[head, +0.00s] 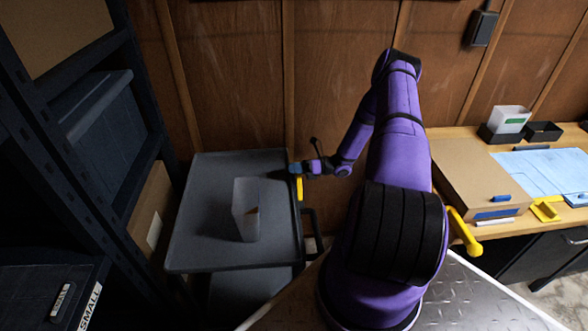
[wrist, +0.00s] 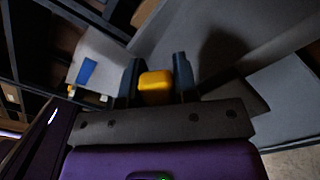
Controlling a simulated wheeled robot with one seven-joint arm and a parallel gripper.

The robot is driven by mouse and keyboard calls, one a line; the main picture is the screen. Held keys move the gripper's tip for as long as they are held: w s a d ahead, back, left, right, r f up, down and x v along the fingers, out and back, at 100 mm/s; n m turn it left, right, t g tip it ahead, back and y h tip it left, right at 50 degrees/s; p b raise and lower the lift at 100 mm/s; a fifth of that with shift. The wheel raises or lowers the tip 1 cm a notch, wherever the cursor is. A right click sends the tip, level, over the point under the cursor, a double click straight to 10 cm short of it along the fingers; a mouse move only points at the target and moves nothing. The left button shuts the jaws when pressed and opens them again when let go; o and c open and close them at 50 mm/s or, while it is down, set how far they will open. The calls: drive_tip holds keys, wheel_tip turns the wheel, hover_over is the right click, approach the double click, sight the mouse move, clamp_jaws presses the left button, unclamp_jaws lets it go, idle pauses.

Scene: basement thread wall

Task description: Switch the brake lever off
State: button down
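The brake lever is a yellow bar (head: 299,188) at the right edge of the grey cart (head: 190,232). Its yellow end also shows in the wrist view (wrist: 156,82). My gripper (head: 295,168) is at the top of this lever, beside the cart's right rim. In the wrist view my two dark fingers (wrist: 158,77) stand on either side of the yellow piece, which fills the gap between them, so my gripper looks shut on it. The rest of the lever is hidden below the gripper in the wrist view.
A translucent bin (head: 246,210) stands on the cart. A dark shelf rack (head: 140,110) is on the left. On the right, a workbench (head: 455,150) carries a cardboard box (head: 470,185), and a second yellow handle (head: 465,232) sticks out below it. A wooden wall (head: 235,70) is behind.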

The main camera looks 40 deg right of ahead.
wheel_tip(320, 180, up, 3)
drive_tip(key=n, duration=0.6)
hover_over(297, 193)
drive_tip(key=w+d, duration=0.1)
drive_tip(key=w, duration=0.1)
drive_tip(key=shift+d, duration=0.15)
drive_tip(key=shift+s+a+n, duration=0.8)
drive_tip(key=shift+s+n, duration=0.25)
drive_tip(key=shift+n, duration=0.05)
drive_tip(key=c, duration=0.9)
unclamp_jaws()
drive_tip(key=v, duration=1.1)
